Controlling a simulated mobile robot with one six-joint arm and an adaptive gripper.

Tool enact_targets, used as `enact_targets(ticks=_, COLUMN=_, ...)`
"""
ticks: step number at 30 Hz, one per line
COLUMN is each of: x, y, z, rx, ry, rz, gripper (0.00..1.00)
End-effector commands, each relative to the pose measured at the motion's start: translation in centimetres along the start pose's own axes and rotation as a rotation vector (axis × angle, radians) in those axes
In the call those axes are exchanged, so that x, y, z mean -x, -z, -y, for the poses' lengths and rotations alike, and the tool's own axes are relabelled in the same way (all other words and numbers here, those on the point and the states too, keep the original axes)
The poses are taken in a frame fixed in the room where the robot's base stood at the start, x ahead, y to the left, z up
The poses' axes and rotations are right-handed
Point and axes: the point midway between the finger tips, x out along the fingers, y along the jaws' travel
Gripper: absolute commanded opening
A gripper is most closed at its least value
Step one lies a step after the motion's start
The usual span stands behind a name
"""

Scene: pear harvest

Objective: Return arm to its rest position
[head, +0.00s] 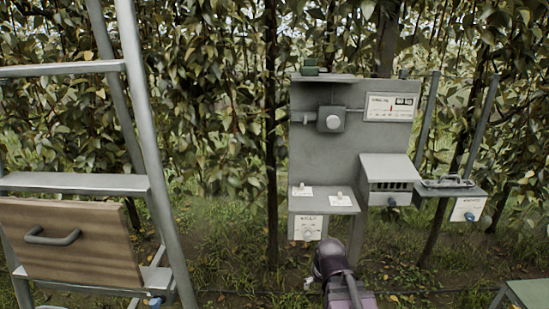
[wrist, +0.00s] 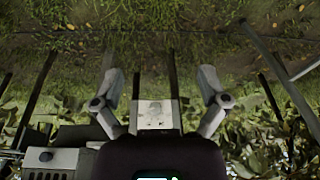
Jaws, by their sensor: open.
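My gripper (wrist: 159,88) shows in the wrist view with its two fingers spread wide apart and nothing between them. Beyond the fingers lie grass and bare soil, and a pale panel (wrist: 155,114) sits low between them. In the head view, part of my arm (head: 335,270) rises from the bottom edge, in front of the grey control station (head: 340,150). The gripper's fingers cannot be made out in the head view.
A metal ladder (head: 75,183) with a wooden handled board (head: 70,245) stands at the left. The station has a lower shelf (head: 323,203), a vented box (head: 390,170) and a right side tray (head: 450,190). Leafy trees stand behind. A green-topped surface (head: 528,292) is at bottom right.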

Motion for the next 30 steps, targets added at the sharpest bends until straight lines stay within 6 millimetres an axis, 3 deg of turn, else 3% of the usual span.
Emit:
enact_targets(ticks=1, x=1.5, y=-0.3, z=0.0, rx=-0.003, ry=-0.002, rz=0.027, gripper=0.93)
enact_targets(ticks=6, x=4.1, y=-2.0, z=-0.1, rx=-0.013, ry=-0.011, rz=0.13, gripper=0.93)
enact_targets(ticks=12, x=6.0, y=-3.5, z=-0.3, rx=-0.023, ry=-0.02, rz=0.216, gripper=0.93)
enact_targets(ticks=30, x=6.1, y=-3.9, z=-0.3, rx=-0.025, ry=-0.022, rz=0.237, gripper=0.93)
